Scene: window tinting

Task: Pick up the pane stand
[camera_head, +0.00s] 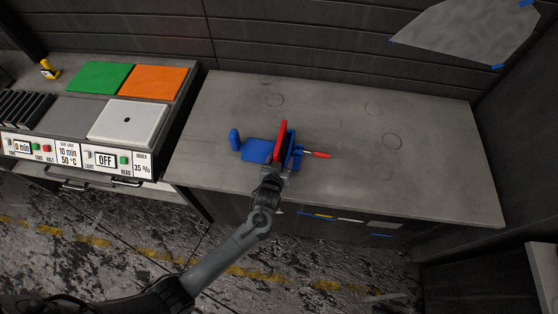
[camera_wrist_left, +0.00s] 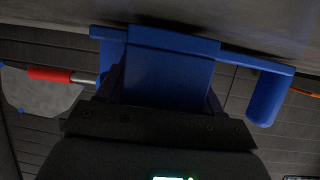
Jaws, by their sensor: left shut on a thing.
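The pane stand (camera_head: 257,151) is blue, on the grey worktop near its front edge, with a rounded blue post at its left end. A red upright part (camera_head: 281,140) and a red-handled rod (camera_head: 316,154) show at its right side. My left gripper (camera_head: 273,171) reaches it from the front and is shut on it. In the left wrist view the blue stand (camera_wrist_left: 172,72) fills the space ahead of the dark gripper (camera_wrist_left: 155,125), and its post hangs at the right. The fingertips are partly hidden. I cannot tell whether the stand touches the worktop. My right gripper is not in view.
The worktop (camera_head: 410,185) is mostly clear around the stand, with faint ring marks. On the left, a bench unit carries a green pad (camera_head: 101,77), an orange pad (camera_head: 156,81), a white plate (camera_head: 127,122) and labelled controls. A dark panelled wall stands behind.

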